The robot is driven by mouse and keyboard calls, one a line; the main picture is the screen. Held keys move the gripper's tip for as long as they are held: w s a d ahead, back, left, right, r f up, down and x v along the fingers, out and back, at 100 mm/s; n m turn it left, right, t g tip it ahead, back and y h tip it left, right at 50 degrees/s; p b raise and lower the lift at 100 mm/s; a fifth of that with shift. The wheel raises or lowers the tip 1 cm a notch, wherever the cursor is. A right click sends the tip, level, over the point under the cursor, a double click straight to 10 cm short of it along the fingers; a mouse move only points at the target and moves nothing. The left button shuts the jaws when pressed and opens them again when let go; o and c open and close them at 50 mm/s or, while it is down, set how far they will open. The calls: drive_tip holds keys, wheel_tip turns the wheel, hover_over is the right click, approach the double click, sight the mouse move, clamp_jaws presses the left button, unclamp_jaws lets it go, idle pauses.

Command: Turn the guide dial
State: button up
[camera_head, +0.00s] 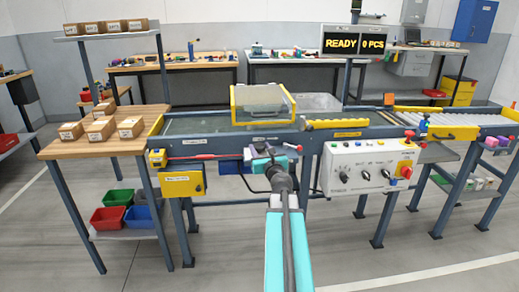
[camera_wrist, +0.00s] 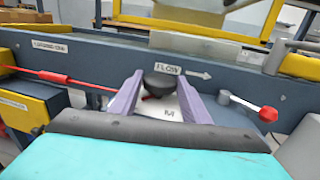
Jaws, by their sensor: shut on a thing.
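The guide dial (camera_wrist: 160,80) is a dark round knob on the side of the conveyor frame, under a FLOW label with an arrow. A pale plate (camera_wrist: 170,111) marked with a letter shows below it. My gripper (camera_wrist: 160,88) has its two purple fingers on either side of the dial and is shut on it. In the head view my gripper (camera_head: 262,153) is at the front of the conveyor, and my arm hides most of the dial. I cannot read the dial's setting.
A lever with a red knob (camera_wrist: 268,114) is close to the right of my fingers. A red cord (camera_wrist: 60,78) runs along the left. A control panel (camera_head: 367,168) stands to the right, and a yellow box (camera_head: 182,184) to the left. The display (camera_head: 353,43) reads READY, 0 PCS.

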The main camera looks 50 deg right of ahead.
drive_tip(key=shift+d+n+t+y, duration=0.2)
drive_tip(key=shift+n+t+y, duration=0.2)
drive_tip(key=shift+n+y, duration=0.65)
drive_tip(key=shift+d+n+t+y, duration=0.25)
drive_tip(key=shift+n+t+y, duration=0.25)
drive_tip(key=shift+y, duration=0.9)
drive_tip(key=shift+d+n+t+y, duration=0.2)
drive_tip(key=shift+n+t+y, duration=0.1)
drive_tip(key=shift+n+y, duration=0.8)
drive_tip(key=shift+d+n+y, duration=0.1)
drive_tip(key=shift+n+y, duration=0.85)
drive_tip(key=shift+y, duration=0.9)
drive_tip(key=shift+n+y+b, duration=0.3)
drive_tip(key=shift+y, duration=0.2)
drive_tip(key=o, duration=1)
drive_tip(key=shift+o, duration=0.2)
drive_tip(key=shift+s, duration=0.1)
drive_tip(key=s, duration=0.4)
drive_tip(key=s+d, duration=0.1)
drive_tip(key=s, duration=0.4)
drive_tip(key=s+d+p, duration=0.1)
drive_tip(key=s, duration=0.3)
drive_tip(key=shift+s, duration=0.3)
